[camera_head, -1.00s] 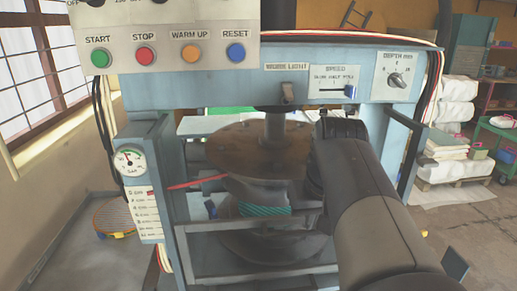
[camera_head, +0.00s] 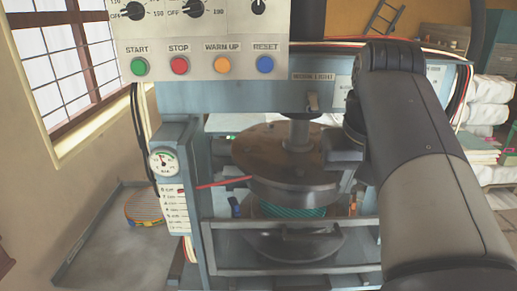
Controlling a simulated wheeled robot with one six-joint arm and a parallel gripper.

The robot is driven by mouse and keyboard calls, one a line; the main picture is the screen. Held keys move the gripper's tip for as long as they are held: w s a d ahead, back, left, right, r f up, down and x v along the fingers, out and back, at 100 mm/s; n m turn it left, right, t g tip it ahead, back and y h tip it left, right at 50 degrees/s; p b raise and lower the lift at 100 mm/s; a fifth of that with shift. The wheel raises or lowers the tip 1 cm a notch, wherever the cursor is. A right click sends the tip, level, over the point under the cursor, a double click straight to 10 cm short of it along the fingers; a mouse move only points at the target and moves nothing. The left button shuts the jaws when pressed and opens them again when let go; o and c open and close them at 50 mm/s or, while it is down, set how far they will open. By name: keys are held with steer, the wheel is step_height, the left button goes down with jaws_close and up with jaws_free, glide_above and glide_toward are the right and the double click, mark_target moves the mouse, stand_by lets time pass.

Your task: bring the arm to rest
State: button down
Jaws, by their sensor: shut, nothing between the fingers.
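My arm fills the right side, rising from the lower right corner to a bent joint near the top and hiding the right part of the press. My gripper (camera_head: 341,176) hangs below this joint, small and dark, in front of the right side of the round press plates. It is shut and holds nothing. The blue press (camera_head: 240,97) stands ahead with its brown round upper plate (camera_head: 262,150). A green ribbed piece (camera_head: 299,212) shows between the plates.
The control panel (camera_head: 205,45) with START, STOP, WARM UP and RESET buttons overhangs the press front. A gauge (camera_head: 163,161) is on the left post. A metal rail (camera_head: 290,224) crosses the front. White sacks (camera_head: 487,110) are stacked at right.

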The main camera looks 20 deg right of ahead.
steer(key=shift+f, duration=0.1)
steer(key=b, duration=0.3)
glide_above(328, 235)
step_height(328, 235, down, 11)
steer(key=shift+s+f, duration=0.15)
steer(key=shift+f+b, duration=0.8)
steer(key=shift+f, duration=0.3)
steer(key=shift+f, duration=0.1)
